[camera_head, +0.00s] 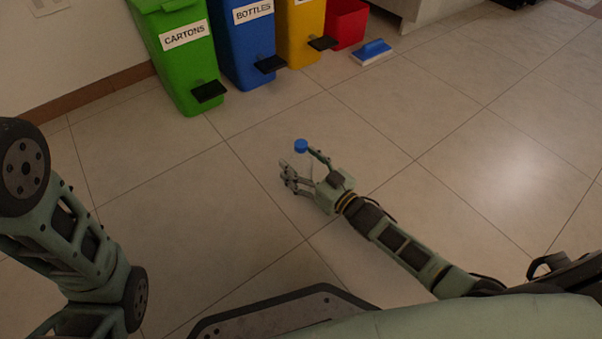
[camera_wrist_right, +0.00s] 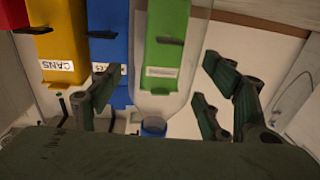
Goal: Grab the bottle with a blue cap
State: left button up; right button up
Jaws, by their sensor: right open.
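A clear, see-through bottle with a blue cap (camera_head: 301,146) is between the fingers of my right gripper (camera_head: 299,164) in the head view. Its clear body is hard to make out there. In the right wrist view the clear bottle (camera_wrist_right: 170,88) runs down from the top edge, with its blue cap (camera_wrist_right: 153,126) at the lower end. Fingers of my right gripper (camera_wrist_right: 162,78) stand on both sides of it, spread open. Visible gaps separate them from the bottle. My left arm shows at the left of the head view, but its gripper is out of frame.
A green cartons bin (camera_head: 182,58), a blue bottles bin (camera_head: 244,40), a yellow bin (camera_head: 303,30) and a red bin (camera_head: 346,22) stand along the back. The tiled floor (camera_head: 480,110) is clear at right.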

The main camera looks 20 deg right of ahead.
jog(key=c, duration=1.3)
jog(key=shift+r, duration=0.1)
